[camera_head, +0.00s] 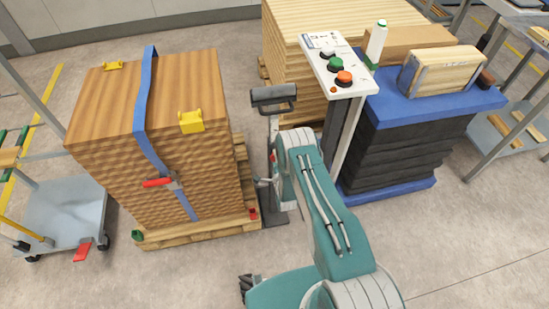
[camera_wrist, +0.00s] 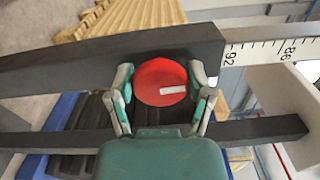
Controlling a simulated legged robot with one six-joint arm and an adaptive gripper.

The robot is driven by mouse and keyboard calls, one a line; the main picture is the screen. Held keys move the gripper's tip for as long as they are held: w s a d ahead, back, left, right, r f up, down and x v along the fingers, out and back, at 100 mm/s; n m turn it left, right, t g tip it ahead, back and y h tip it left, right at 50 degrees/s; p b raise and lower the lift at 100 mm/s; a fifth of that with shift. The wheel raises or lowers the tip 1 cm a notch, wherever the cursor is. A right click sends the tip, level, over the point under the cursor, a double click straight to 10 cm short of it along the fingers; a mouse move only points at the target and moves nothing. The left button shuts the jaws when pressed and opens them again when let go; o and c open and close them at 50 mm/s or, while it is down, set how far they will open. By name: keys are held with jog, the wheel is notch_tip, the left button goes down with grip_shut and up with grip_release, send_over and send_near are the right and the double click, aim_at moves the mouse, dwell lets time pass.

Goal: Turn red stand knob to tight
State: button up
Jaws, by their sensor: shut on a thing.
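The red stand knob (camera_wrist: 158,74) is round, with a short white mark on its face, and sits against a dark bar of the stand in the wrist view. My gripper (camera_wrist: 161,84) has one finger on each side of the knob and is shut on it. The white mark lies nearly level in the picture, right of and below the knob's middle. In the head view the roller stand (camera_head: 273,96) stands upright with a dark roller on top. My arm hides part of its post, and my gripper (camera_head: 264,182) is low beside it.
A strapped stack of brown boards (camera_head: 200,90) on a pallet is close at left. A control box (camera_head: 330,60) with green and orange buttons and a blue-topped stack (camera_head: 425,103) stand at right. A ruler (camera_wrist: 270,50) shows beside the knob. The floor in front right is clear.

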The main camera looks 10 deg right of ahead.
jog(key=shift+s+d+f+m, duration=0.15)
jog(key=shift+d+f+m, duration=0.05)
jog(key=shift+m, duration=0.3)
jog(key=o, duration=1.1)
jog(key=shift+o, duration=0.2)
jog(key=shift+r, duration=0.1)
jog(key=s, duration=1.1)
jog(key=shift+s, duration=0.4)
jog(key=shift+s, duration=0.1)
